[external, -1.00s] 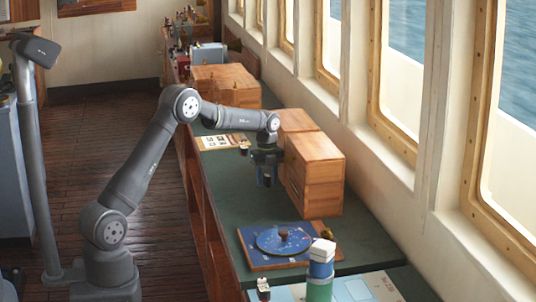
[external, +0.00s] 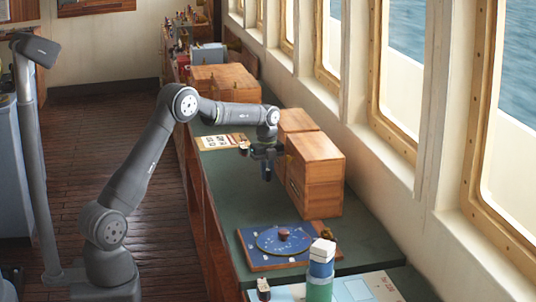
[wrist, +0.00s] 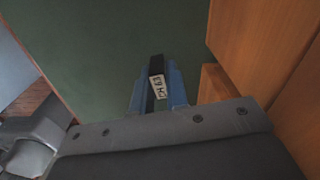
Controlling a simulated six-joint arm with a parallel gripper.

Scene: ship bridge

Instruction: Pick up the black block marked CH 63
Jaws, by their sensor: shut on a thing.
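My gripper (external: 266,175) hangs over the green counter top, just left of the wooden drawer boxes. In the wrist view, its blue fingers (wrist: 157,90) are shut on a small black block (wrist: 155,65). The block has a white label with dark marks that look like CH and digits. The digits are too small to read for certain. The block sits between the two fingers, its black end showing past them. In the external view the block is mostly hidden by the gripper.
Wooden drawer boxes (external: 315,170) stand close on the right of my gripper. A small dark block with a pale top (external: 244,148) stands by a paper card (external: 220,142). A blue board with a round dial (external: 285,243) lies nearer the camera. Green counter (external: 225,195) is clear between.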

